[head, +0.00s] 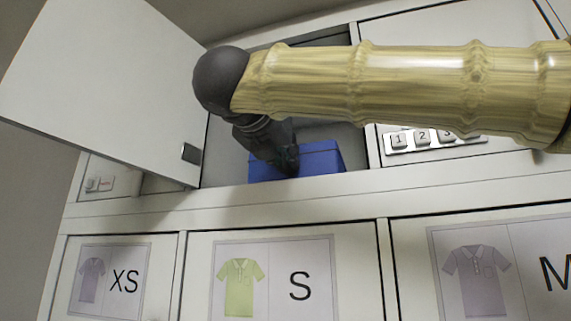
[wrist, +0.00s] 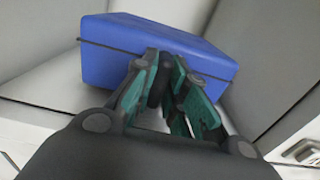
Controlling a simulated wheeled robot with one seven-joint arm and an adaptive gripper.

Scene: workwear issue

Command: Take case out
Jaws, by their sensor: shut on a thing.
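The blue case (head: 319,158) sits in the open locker compartment, and it also shows in the wrist view (wrist: 115,55). It is a box with a dark line around it below the top. My gripper (head: 287,168) reaches into the compartment and is at the near side of the case. In the wrist view my gripper (wrist: 165,75) has its teal-padded fingers close together against the near face of the case, shut on it. My arm covers part of the compartment in the head view.
The locker door (head: 100,85) stands open at the left. A keypad (head: 422,138) is on the closed front to the right. Below are fronts with shirt pictures labelled XS (head: 109,281), S (head: 272,278) and M (head: 497,270). Compartment walls stand close on both sides of the case.

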